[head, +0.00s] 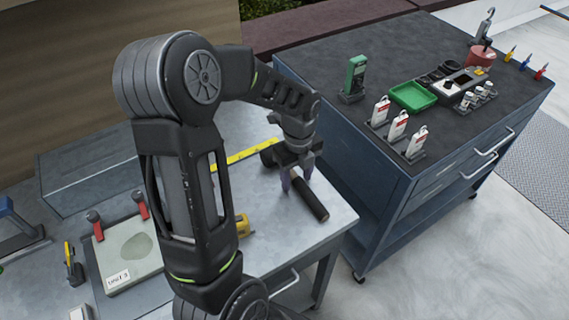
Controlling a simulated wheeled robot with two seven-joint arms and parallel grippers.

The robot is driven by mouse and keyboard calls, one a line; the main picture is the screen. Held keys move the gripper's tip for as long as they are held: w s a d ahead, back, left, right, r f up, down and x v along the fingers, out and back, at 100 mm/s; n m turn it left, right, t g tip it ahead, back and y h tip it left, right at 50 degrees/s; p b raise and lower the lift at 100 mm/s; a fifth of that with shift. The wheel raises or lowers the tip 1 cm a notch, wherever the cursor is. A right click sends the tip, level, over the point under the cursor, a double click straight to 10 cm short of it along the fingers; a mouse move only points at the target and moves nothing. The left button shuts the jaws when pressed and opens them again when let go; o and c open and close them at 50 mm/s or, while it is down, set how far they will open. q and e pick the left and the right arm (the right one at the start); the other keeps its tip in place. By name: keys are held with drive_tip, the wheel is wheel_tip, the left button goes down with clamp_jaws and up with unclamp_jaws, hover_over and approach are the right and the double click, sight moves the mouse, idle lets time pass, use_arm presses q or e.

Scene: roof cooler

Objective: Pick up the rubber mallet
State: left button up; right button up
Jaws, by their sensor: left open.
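The rubber mallet lies on the grey metal table (342,222) near its right corner. Its dark handle (312,203) points toward the front right corner, and its black head (268,157) shows partly behind my gripper. My left gripper (298,185) points down over the mallet with its fingers apart, near the upper end of the handle. I cannot tell whether the fingers touch the handle. My right gripper is not in view.
A yellow tape (238,157) lies behind my left arm and a yellow tool (243,225) beside it. A labelled board (127,254) with red-handled clamps is at left. A dark blue cart (440,60) with a green tray (412,96) stands close on the right.

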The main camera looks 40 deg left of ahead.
use_arm(q)
drive_tip(key=shift+c, duration=0.3)
clamp_jaws()
idle(0.4)
idle(0.8)
